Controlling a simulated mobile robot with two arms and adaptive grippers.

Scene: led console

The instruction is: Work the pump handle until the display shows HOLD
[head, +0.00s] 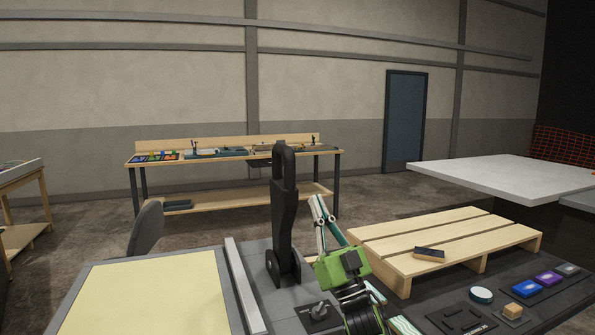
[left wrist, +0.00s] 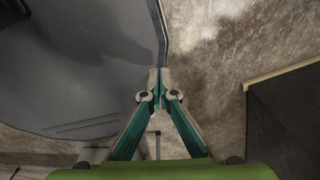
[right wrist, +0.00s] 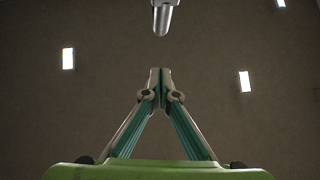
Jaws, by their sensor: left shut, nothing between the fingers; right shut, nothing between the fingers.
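The black pump handle (head: 284,205) stands upright in a dark bracket on the grey console, with a loop grip at its top. My right gripper (head: 317,203) is just right of the handle, pointing up, shut and empty; in the head view it appears apart from the handle. Its shut fingertips also show in the right wrist view (right wrist: 160,82). My left gripper (left wrist: 158,78) is shut and empty, seen only in the left wrist view, by the edge of a dark grey rounded surface. No readable display text is in view.
A pale yellow panel (head: 150,300) lies at the front left, beside a grey rail (head: 245,285). A small lever switch (head: 319,311) sits right of the handle's base. A wooden pallet (head: 450,238) is at right. A grey chair back (head: 147,228) and a workbench (head: 240,157) stand behind.

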